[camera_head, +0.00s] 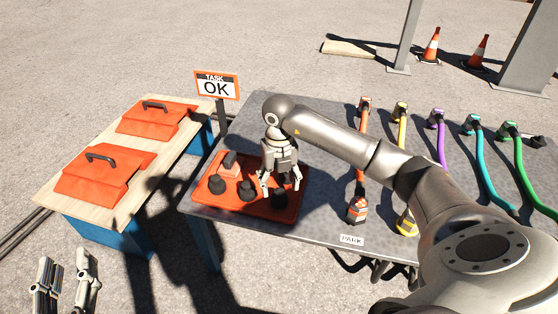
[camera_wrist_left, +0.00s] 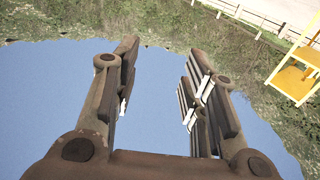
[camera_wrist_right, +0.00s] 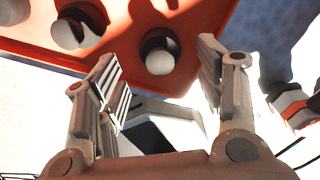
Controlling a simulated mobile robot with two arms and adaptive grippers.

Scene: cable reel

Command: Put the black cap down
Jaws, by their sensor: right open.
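Several black caps stand on an orange tray (camera_head: 238,207) on the grey table: a left cap (camera_head: 217,184), a middle cap (camera_head: 246,189) and a right cap (camera_head: 279,199). My right gripper (camera_head: 280,184) is open over the tray's right part, just above and behind the right cap. In the right wrist view that cap (camera_wrist_right: 160,52) shows just beyond the open fingertips, with nothing gripped; I cannot tell which cap the task means. My left gripper (camera_head: 66,268) is open and empty over the ground, away from the table; the left wrist view shows its parted fingers (camera_wrist_left: 158,75).
Coloured cables with connectors, including an orange connector (camera_head: 357,210), lie to the right. A "TASK OK" sign (camera_head: 216,86) stands behind. A wooden table (camera_head: 110,165) holds orange cases. A PARK label (camera_head: 351,240) marks the front edge.

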